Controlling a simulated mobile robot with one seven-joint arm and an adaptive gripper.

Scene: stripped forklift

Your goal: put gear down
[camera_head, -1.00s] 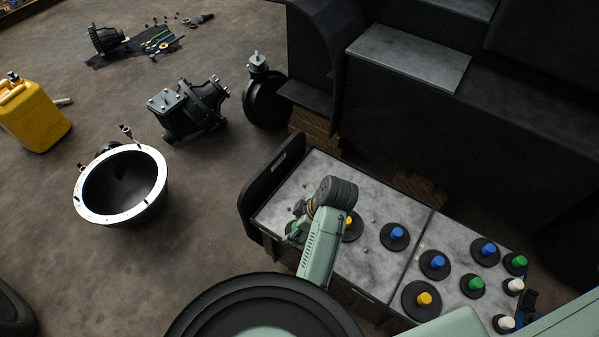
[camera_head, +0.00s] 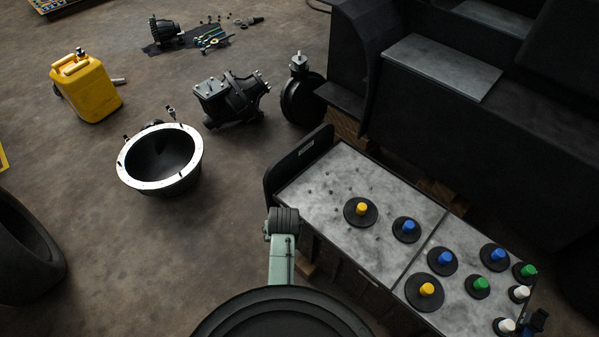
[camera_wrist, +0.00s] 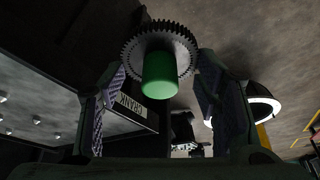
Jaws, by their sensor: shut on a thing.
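In the wrist view my gripper (camera_wrist: 160,72) is shut on a dark toothed gear (camera_wrist: 160,38) with a green handle (camera_wrist: 159,76), between the two pads. In the head view my arm (camera_head: 282,245) reaches to the left of the metal-topped workbench (camera_head: 330,190), near its front left side. There the gripper and the gear are hidden behind my arm. Several gears with yellow, blue, green and white knobs stand on the bench, such as a yellow-knobbed gear (camera_head: 361,212) and a green-knobbed gear (camera_head: 477,288).
A white-rimmed bell housing (camera_head: 130,170), a black gearbox (camera_head: 230,100), a caster wheel (camera_head: 301,100) and a yellow can (camera_head: 88,88) are on the floor. The dark forklift body (camera_head: 450,140) stands behind the bench. The bench's left part has bare surface with small pegs.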

